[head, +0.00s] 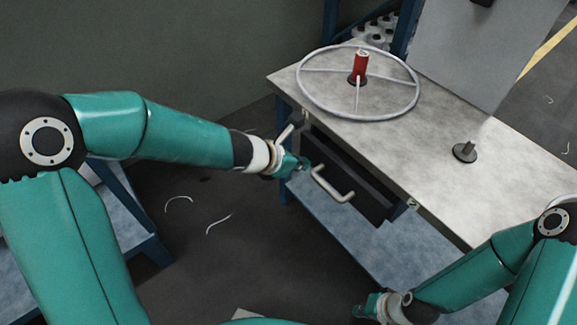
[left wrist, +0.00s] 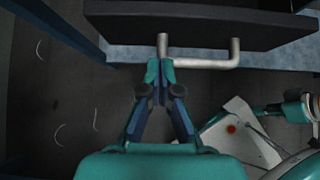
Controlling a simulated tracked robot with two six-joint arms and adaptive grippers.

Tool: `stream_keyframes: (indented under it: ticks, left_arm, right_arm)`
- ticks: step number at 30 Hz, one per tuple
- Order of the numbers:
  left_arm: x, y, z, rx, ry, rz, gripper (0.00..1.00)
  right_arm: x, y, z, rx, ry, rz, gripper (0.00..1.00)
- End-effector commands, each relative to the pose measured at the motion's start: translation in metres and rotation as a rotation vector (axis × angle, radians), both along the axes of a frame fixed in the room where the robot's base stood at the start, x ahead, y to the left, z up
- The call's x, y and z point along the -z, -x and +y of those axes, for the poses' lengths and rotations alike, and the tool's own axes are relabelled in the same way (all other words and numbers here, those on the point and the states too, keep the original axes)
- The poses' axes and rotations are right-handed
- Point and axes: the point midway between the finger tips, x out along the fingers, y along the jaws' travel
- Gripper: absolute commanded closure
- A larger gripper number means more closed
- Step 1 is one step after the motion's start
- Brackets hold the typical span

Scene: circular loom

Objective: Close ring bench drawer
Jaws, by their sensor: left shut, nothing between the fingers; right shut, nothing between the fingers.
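The ring bench (head: 430,150) has a dark drawer (head: 375,205) under its top, standing partly out from the bench. A pale bar handle (head: 333,186) is on the drawer front. My left gripper (head: 304,165) is shut and empty, at the left end of the handle. In the left wrist view the fingertips (left wrist: 160,64) are right at the handle's left post (left wrist: 162,45), touching it or very close; the drawer front (left wrist: 200,25) is just beyond. My right gripper (head: 360,309) is shut and empty, low in front of the bench, apart from the drawer.
A large ring (head: 309,101) with spokes and a red spool (head: 361,66) lies on the bench top. A short peg on a round base (head: 465,151) stands further right. A lower shelf (head: 345,232) lies below the drawer. Thread scraps lie on the open floor at left.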

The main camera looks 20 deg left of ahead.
Motion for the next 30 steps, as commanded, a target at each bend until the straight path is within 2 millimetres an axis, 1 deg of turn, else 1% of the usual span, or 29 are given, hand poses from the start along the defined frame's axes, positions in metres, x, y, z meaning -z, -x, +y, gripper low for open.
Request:
stream_keyframes:
  ticks: [1, 2, 3, 4, 9, 14, 24, 26, 29, 30]
  left_arm:
    - [0.013, -0.006, -0.005, 0.001, -0.001, 0.001, 1.00]
    - [0.017, -0.009, -0.007, 0.002, 0.001, 0.000, 1.00]
    - [0.009, -0.015, -0.012, 0.003, 0.001, -0.001, 1.00]
    - [0.007, -0.019, -0.015, 0.002, 0.001, 0.000, 1.00]
    - [0.008, -0.034, -0.025, 0.000, -0.001, 0.001, 1.00]
    - [0.009, -0.040, -0.029, -0.001, 0.000, 0.001, 1.00]
    - [0.009, -0.041, -0.030, -0.001, 0.001, 0.000, 1.00]
    - [0.007, -0.043, -0.034, 0.004, 0.001, 0.000, 1.00]
    - [0.005, -0.052, -0.046, 0.018, 0.001, 0.001, 1.00]
    - [0.004, -0.056, -0.054, 0.027, 0.001, 0.002, 1.00]
  right_arm:
    - [0.010, 0.000, 0.000, 0.000, 0.000, 0.000, 1.00]
    - [0.013, 0.000, 0.000, 0.000, 0.000, 0.000, 1.00]
    - [0.004, 0.000, 0.000, 0.000, 0.000, 0.001, 1.00]
    - [0.000, 0.000, 0.000, 0.000, 0.000, 0.000, 1.00]
    - [-0.006, 0.000, 0.000, 0.000, 0.000, -0.001, 1.00]
    - [-0.007, 0.000, 0.000, 0.000, 0.000, 0.000, 1.00]
    - [-0.008, 0.000, 0.000, 0.000, 0.000, 0.000, 1.00]
    - [-0.011, 0.000, 0.000, 0.000, 0.000, 0.000, 1.00]
    - [-0.021, 0.000, 0.000, 0.000, 0.000, 0.000, 1.00]
    - [-0.026, 0.000, 0.000, 0.000, 0.000, 0.000, 1.00]
